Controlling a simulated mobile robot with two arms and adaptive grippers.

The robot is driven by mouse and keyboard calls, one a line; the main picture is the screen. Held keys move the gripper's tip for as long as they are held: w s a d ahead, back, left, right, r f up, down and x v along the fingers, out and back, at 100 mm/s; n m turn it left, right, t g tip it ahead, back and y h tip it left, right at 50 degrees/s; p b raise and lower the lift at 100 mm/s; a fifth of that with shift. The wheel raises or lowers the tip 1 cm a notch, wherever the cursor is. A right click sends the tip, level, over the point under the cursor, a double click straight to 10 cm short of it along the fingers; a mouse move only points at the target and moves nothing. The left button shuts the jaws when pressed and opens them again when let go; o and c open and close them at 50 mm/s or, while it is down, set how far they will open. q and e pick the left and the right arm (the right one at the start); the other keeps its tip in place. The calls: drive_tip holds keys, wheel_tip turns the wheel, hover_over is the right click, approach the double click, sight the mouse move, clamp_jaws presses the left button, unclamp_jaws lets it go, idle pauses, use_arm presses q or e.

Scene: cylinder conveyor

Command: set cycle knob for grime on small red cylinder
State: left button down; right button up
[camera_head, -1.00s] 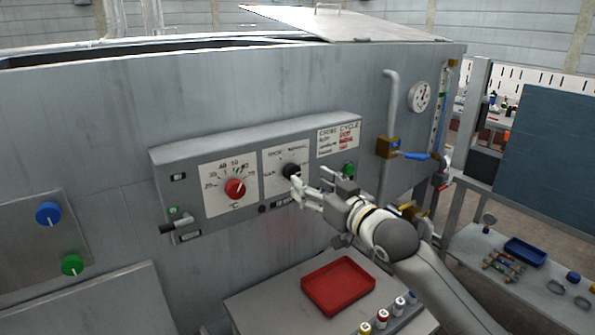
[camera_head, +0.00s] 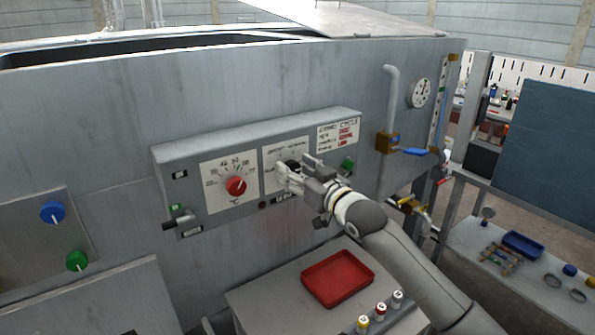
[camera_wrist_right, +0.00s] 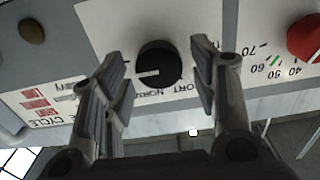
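The black cycle knob (camera_head: 293,165) on the grey control panel is partly hidden by my right gripper (camera_head: 297,168) in the head view. In the right wrist view the knob (camera_wrist_right: 158,62) lies between the two spread fingers of my right gripper (camera_wrist_right: 157,70), with gaps visible on both sides. Its white pointer line points left in that view. The CYCLE chart (camera_head: 338,133) with red entries is right of the knob; its text is too small to read. A small cylinder with a red top (camera_head: 380,309) stands on the lower table. My left gripper is out of view.
The red temperature knob (camera_head: 236,186) is left of the cycle knob, and a green button (camera_head: 347,164) is to the right. A red tray (camera_head: 338,279) and other small cylinders, one yellow-topped (camera_head: 362,323), are below. A blue-handled valve (camera_head: 412,152) is at right.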

drive_tip(key=c, duration=0.8)
drive_tip(key=n, duration=0.5)
drive_tip(key=shift+n+p, duration=0.3)
drive_tip(key=shift+p, duration=0.05)
drive_tip(key=n, duration=0.3)
drive_tip(key=shift+a+p, duration=0.1)
drive_tip(key=shift+p, duration=0.3)
drive_tip(key=shift+s+f+n, duration=0.1)
drive_tip(key=shift+n, duration=1.3)
drive_tip(key=shift+n+p, duration=0.3)
